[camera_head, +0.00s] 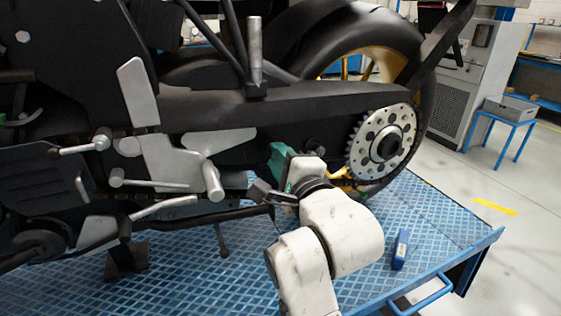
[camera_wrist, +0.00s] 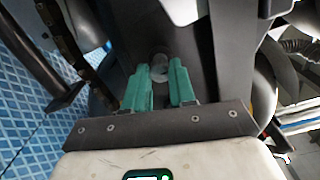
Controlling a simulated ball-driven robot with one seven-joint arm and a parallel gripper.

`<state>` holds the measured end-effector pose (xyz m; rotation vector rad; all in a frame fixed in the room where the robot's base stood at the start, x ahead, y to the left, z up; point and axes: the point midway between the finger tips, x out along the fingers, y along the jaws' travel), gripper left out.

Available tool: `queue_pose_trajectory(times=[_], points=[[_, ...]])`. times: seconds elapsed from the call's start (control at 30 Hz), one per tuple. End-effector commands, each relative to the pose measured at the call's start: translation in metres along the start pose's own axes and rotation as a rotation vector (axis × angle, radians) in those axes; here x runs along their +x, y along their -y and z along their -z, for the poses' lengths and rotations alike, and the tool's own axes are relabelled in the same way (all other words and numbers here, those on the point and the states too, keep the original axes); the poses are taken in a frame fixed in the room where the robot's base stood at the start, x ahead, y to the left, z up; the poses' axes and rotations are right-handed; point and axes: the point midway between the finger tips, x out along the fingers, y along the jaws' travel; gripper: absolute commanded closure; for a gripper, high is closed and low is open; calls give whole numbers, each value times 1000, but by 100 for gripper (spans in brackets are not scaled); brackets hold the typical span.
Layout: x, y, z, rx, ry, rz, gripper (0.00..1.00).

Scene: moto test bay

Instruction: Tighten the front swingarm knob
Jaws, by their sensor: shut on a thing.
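The motorcycle's dark swingarm (camera_head: 300,103) runs across the middle of the head view. My gripper (camera_head: 281,163) is at its lower side, left of the sprocket, with part of a green finger showing. In the wrist view my gripper (camera_wrist: 160,76) has its two green fingers on either side of a small round grey knob (camera_wrist: 159,62) on the dark swingarm surface, and is shut on it. In the head view this knob is hidden behind my gripper. A dark round knob-like part (camera_head: 315,145) sits right of my gripper, apart from it.
The toothed sprocket (camera_head: 383,143) and rear wheel (camera_head: 428,75) are to the right. A footpeg and levers (camera_head: 211,175) stick out to the left. A small blue object (camera_head: 400,250) lies on the blue lift table (camera_head: 345,293). A blue stand (camera_head: 500,127) is on the floor behind.

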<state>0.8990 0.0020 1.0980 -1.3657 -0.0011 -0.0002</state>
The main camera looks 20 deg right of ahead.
Motion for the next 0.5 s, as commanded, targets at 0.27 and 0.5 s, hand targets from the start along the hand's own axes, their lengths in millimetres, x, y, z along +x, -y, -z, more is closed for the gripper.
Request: queue_pose_trajectory(times=[0.27,0.5], points=[[0,-2,2,7,-3,-6,100],[0,-2,2,6,-3,-5,65]])
